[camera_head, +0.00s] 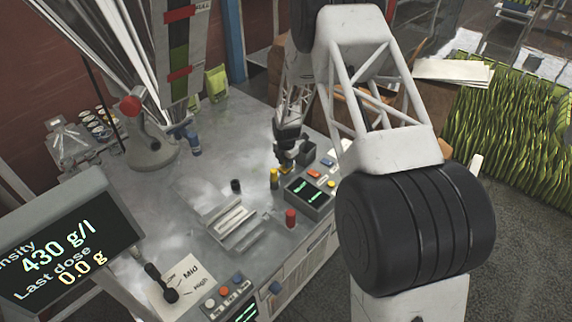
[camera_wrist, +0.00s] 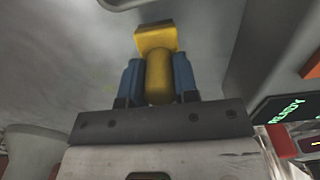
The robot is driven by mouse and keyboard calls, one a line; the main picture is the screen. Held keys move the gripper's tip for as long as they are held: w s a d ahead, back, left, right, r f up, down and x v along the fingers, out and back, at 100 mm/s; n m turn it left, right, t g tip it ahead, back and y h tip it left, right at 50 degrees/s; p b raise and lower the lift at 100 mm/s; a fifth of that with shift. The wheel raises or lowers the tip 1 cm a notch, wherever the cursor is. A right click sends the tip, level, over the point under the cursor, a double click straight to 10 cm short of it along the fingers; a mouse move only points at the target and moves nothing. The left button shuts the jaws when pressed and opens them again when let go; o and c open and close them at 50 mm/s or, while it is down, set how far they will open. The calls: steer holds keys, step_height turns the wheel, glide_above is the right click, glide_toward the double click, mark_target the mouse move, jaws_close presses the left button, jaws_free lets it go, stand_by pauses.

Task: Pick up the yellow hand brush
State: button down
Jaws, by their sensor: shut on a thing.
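The yellow hand brush (camera_wrist: 158,72) is between the two blue fingers of my gripper (camera_wrist: 158,82) in the wrist view. The fingers touch it on both sides of its rounded yellow body, and a wider yellow block shows at its far end. In the head view my gripper (camera_head: 285,164) points down over the right part of the grey worktop. Only a small bit of yellow shows at its tip, and I cannot tell there whether the brush touches the worktop.
A control box (camera_head: 308,198) with a green display stands just right of my gripper. A metal tray (camera_head: 232,220) lies in front. The worktop's left middle is mostly clear.

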steer(key=shift+r, duration=4.4)
steer(key=c, duration=1.4)
jaws_free()
steer(key=c, duration=0.3)
steer(key=w+a, duration=0.1)
steer(key=a, duration=0.2)
steer(key=w+a+f, duration=0.1)
steer(key=a, duration=0.2)
steer(key=w+a+f, duration=0.1)
steer(key=a, duration=0.2)
steer(key=shift+a, duration=0.25)
